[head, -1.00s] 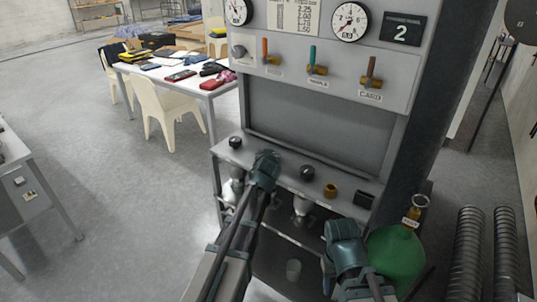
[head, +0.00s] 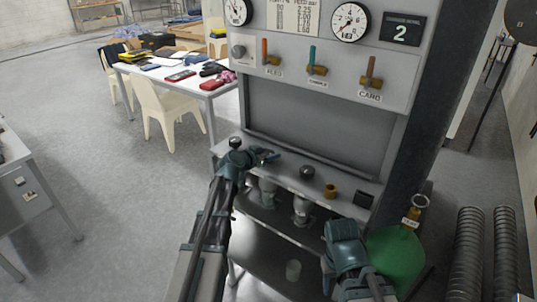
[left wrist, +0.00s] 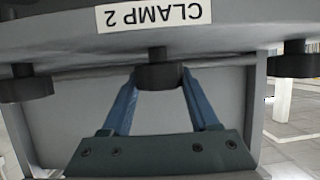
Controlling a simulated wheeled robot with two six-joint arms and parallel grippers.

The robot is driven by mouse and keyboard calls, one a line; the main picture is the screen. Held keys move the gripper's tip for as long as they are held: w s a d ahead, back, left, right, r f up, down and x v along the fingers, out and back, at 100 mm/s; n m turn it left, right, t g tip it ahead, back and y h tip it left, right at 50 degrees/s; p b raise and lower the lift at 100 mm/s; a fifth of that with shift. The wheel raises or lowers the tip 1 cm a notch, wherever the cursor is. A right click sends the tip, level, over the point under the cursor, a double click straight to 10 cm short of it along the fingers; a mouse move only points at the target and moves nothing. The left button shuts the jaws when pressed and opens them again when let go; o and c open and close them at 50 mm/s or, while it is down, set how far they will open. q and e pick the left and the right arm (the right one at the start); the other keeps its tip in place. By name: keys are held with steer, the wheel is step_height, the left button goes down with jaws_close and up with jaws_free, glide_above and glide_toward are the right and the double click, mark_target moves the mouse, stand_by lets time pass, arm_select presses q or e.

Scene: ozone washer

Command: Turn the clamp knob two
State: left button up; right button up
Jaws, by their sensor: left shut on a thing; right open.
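The black clamp 2 knob (left wrist: 158,72) sits beside the white "CLAMP 2" label (left wrist: 154,15), which reads upside down in the left wrist view. My left gripper (left wrist: 157,80) is shut on this knob, one blue finger on each side. In the head view my left gripper (head: 268,156) lies over the machine's front ledge, its fingers pointing right; the held knob is hard to make out there. My right gripper (head: 343,230) is open in front of the machine at the lower right, apart from the knobs; its fingertips are not clear.
Other black knobs stand at the left (head: 235,142) and right (head: 307,172) of the ledge. A brass fitting (head: 331,190) is further right. The panel above carries gauges (head: 350,22) and coloured levers. A green tank (head: 396,258) stands near my right arm.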

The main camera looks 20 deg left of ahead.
arm_select(q)
steer(key=m+g+h, duration=0.1)
steer(key=m+h, duration=0.1)
steer(key=m+g+h, duration=0.3)
steer(key=m+h, duration=0.1)
steer(key=shift+w+a, duration=0.15)
steer(key=shift+w, duration=0.1)
steer(key=m+g+h, duration=0.2)
steer(key=m+g, duration=0.2)
steer(key=shift+s+f, duration=0.1)
steer(key=shift+s+m+g+h, duration=0.2)
steer(key=shift+m+g+h, duration=0.3)
steer(key=shift+m+g, duration=0.55)
steer(key=o, duration=1.4)
